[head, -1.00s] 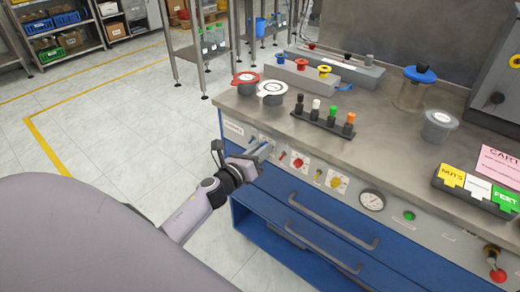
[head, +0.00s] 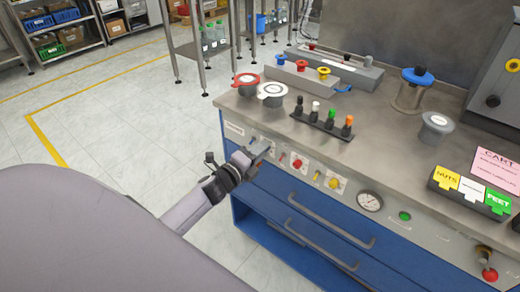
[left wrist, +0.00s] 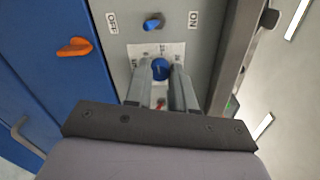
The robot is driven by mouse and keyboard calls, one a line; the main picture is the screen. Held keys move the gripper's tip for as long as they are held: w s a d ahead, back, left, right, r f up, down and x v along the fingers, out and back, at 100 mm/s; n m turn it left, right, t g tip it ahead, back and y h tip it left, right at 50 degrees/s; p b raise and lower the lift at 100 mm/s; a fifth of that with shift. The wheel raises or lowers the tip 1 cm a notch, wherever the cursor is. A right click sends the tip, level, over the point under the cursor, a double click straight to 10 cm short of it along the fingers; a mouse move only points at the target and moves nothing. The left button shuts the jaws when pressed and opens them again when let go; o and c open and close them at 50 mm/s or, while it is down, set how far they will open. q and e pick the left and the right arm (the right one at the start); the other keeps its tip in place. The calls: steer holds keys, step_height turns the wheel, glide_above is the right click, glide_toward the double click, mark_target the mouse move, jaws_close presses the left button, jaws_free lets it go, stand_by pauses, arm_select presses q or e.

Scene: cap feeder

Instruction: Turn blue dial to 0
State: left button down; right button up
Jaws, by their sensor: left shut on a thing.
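The blue dial (left wrist: 160,68) sits on a white scale card on the grey front panel (left wrist: 200,40). My left gripper (left wrist: 164,76) has its two fingers on either side of the dial, shut on it. The scale marks are too small and partly covered to read. In the head view my left gripper (head: 262,150) is at the left part of the panel and hides the blue dial. My right gripper is not in view.
A blue switch (left wrist: 153,22) between OFF and ON labels and an orange handle (left wrist: 75,46) are close by. A red dial (head: 296,163) and a yellow dial (head: 333,183) sit to the right, before the gauge (head: 369,201). The bench top (head: 300,140) overhangs above.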

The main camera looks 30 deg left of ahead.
arm_select(q)
steer(key=shift+n+h+p, duration=0.3)
steer(key=shift+n+p, duration=0.55)
steer(key=shift+n, duration=3.15)
steer(key=c, duration=1)
jaws_free()
steer(key=shift+o, duration=0.2)
steer(key=s, duration=0.7)
steer(key=shift+a, duration=0.45)
steer(key=shift+r, duration=0.1)
